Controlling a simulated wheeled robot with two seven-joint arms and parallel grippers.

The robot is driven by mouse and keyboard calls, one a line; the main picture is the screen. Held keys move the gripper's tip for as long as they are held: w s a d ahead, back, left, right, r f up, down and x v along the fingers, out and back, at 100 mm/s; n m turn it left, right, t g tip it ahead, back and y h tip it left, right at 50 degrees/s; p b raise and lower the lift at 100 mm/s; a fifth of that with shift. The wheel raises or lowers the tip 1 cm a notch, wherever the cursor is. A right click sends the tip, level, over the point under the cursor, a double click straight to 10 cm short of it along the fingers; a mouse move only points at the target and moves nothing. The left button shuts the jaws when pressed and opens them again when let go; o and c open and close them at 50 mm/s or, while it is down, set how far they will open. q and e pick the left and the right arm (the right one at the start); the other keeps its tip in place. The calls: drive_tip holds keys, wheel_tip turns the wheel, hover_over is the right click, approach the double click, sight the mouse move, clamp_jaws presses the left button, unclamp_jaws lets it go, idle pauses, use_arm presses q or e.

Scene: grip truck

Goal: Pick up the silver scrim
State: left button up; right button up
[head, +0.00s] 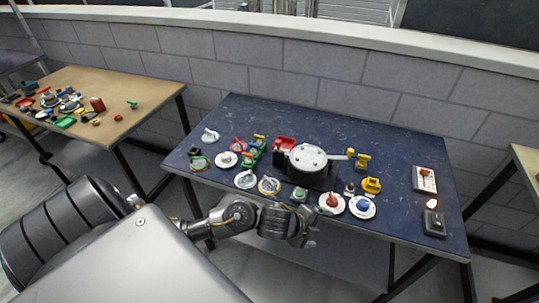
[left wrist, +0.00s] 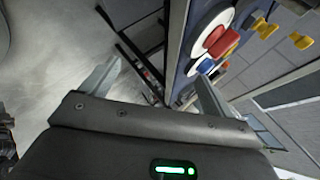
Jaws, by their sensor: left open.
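A round silver-rimmed disc (head: 246,179), which looks like the silver scrim, lies near the front edge of the blue table (head: 400,218). A similar disc with a gold rim (head: 269,185) lies just to its right. My left gripper (head: 308,238) is at the table's front edge, to the right of both discs and apart from them. In the left wrist view my left gripper (left wrist: 155,88) is open, with nothing between its fingers. I cannot make out the silver scrim in that view. My right gripper is not in view.
White discs bearing a red piece (head: 331,201) and a blue piece (head: 362,205) lie near the gripper. A large round white-topped device (head: 308,157) stands mid-table. The table's back right is clear.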

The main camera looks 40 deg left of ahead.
use_arm(q)
wheel_tip(320, 180, up, 3)
drive_tip(key=w+a+m+h, duration=0.1)
drive_tip(key=w+m, duration=0.2)
drive_tip(key=m, duration=0.3)
drive_tip(key=m+g+y, duration=0.4)
drive_tip(key=m, duration=0.9)
approach(269, 179)
drive_tip(key=x, duration=0.5)
drive_tip(key=shift+w, duration=0.35)
drive_tip(key=shift+f, duration=0.2)
drive_tip(key=x, duration=0.3)
drive_tip(key=shift+s+d+f+p, duration=0.15)
drive_tip(key=shift+f+p, duration=0.2)
drive_tip(key=shift+f, duration=0.5)
drive_tip(key=c, duration=1.1)
drive_tip(key=shift+o, duration=0.2)
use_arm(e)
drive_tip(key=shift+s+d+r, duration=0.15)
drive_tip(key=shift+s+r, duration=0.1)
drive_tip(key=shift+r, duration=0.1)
use_arm(q)
drive_tip(key=shift+r, duration=0.1)
